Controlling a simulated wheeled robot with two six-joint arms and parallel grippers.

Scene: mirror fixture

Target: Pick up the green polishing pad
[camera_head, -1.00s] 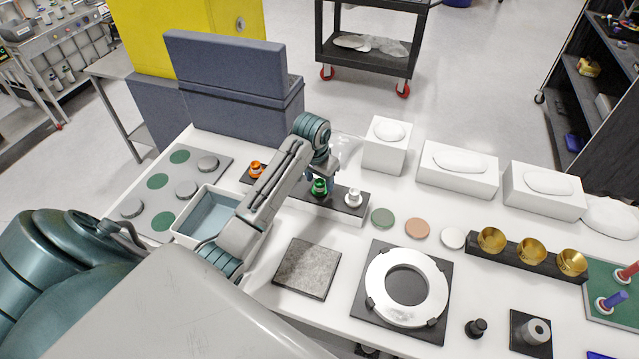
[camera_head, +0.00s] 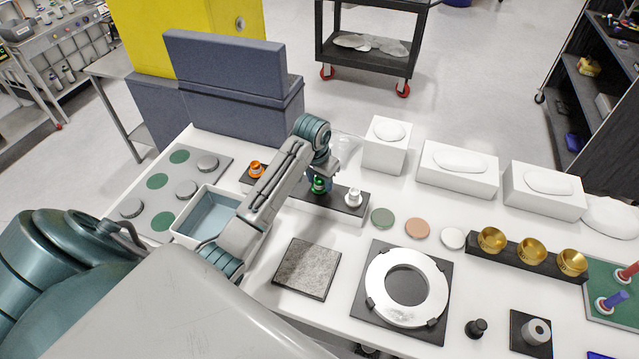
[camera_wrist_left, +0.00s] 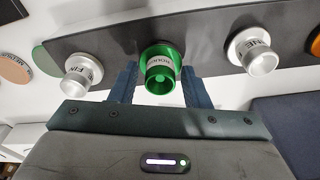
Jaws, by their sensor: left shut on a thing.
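The green polishing pad (camera_head: 318,187) has a knob-like green handle and stands in the row on the dark rack (camera_head: 338,202). It also shows in the left wrist view (camera_wrist_left: 161,70), with a pale label around its neck. My left gripper (camera_head: 321,178) reaches down over it. The fingers lie on either side of the green handle, and the gripper is shut on it. I cannot tell whether its base still touches the rack. My right gripper is not in view.
A silver-white pad (camera_head: 353,197) stands close to the right of the green one, and an orange pad (camera_head: 256,169) further left. A blue-grey bin (camera_head: 190,228) sits beside my arm. Flat green, orange and white discs (camera_head: 417,228) lie right of the rack. White blocks (camera_head: 388,157) stand behind.

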